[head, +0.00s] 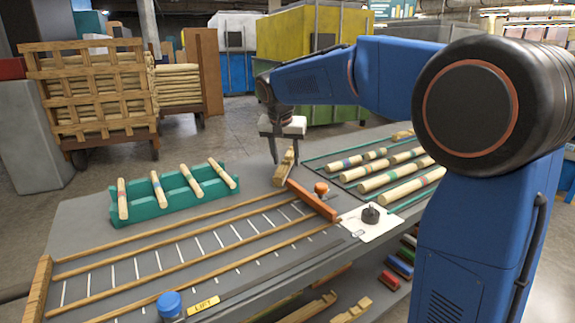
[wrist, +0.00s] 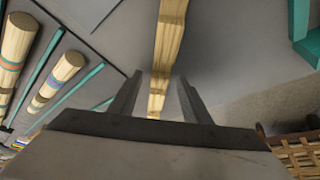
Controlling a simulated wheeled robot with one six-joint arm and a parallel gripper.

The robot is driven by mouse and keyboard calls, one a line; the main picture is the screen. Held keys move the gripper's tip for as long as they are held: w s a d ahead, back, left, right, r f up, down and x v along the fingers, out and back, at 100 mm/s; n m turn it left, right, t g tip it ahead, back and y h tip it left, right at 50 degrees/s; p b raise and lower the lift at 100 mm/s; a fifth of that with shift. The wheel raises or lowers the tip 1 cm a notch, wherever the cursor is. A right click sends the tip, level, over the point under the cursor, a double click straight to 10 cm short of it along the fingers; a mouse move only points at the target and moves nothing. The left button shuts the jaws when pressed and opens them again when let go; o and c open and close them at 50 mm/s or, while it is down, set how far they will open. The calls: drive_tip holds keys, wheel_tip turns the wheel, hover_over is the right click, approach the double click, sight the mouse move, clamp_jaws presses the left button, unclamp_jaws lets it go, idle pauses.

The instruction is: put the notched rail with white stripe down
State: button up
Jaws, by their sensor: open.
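A pale notched wooden rail (head: 284,170) is at the far side of the grey table, beside the end of the slatted frame. It seems to lie on the table top. In the wrist view the rail (wrist: 169,38) runs from the top edge down between the fingers. I cannot make out a white stripe on it. My gripper (head: 283,155) is open above the rail. In the wrist view its fingers (wrist: 158,88) stand on either side of the rail, with a gap on both sides.
A teal rack (head: 160,208) with several striped spindles stands at left. More striped spindles (head: 400,178) lie in rows at right. An orange-knobbed stop (head: 321,188) and a dark knob on a white plate (head: 371,214) are nearby. Notched pieces (head: 310,307) lie on the lower shelf.

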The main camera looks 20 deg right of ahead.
clamp_jaws()
drive_tip(key=shift+r, duration=0.1)
